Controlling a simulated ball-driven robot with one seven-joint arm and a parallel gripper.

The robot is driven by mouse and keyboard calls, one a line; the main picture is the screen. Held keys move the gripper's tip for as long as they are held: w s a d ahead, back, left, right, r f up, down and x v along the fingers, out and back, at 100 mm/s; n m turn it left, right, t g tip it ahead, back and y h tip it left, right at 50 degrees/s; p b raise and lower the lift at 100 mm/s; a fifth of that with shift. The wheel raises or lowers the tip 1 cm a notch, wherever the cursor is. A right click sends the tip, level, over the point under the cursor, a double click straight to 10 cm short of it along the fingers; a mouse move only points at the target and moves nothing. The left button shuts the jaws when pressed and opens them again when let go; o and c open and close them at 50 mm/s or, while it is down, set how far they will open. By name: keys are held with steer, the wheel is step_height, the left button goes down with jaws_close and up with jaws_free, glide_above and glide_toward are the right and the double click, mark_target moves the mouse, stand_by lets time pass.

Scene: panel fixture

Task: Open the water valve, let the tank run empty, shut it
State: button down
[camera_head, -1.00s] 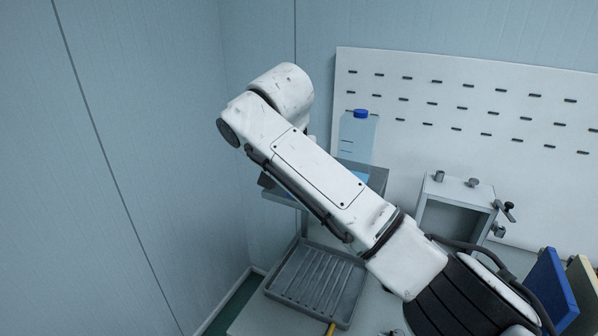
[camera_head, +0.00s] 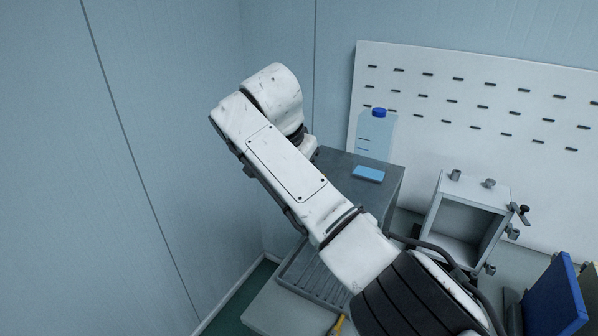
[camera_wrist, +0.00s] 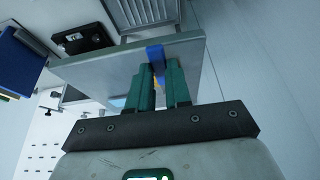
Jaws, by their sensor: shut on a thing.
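The water tank (camera_head: 376,135) is a clear upright container with a blue cap, standing on a grey stand (camera_head: 392,190). Faint level marks show on its side; I cannot tell its water level. In the wrist view, my gripper (camera_wrist: 158,72) has green fingers shut on a blue piece (camera_wrist: 155,53), which looks like the valve handle. The piece lies at the edge of a grey panel (camera_wrist: 120,62), with a little yellow visible between the fingers. In the head view my arm hides the gripper and the valve.
A flat light-blue patch (camera_head: 368,174) lies on the stand. A ribbed grey tray (camera_head: 318,280) sits below, beside my arm. An open grey box with knobs (camera_head: 470,220) and a blue panel (camera_head: 554,298) stand to the right. A slotted white board (camera_head: 470,130) is behind.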

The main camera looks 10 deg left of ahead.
steer(key=shift+w+r, duration=0.1)
steer(key=shift+r, duration=0.05)
steer(key=c, duration=1)
jaws_free()
steer(key=shift+c, duration=0.2)
steer(key=v, duration=1)
steer(key=shift+r+p, duration=0.25)
steer(key=shift+p, duration=0.2)
steer(key=shift+s+f, duration=0.1)
steer(key=shift+s, duration=0.15)
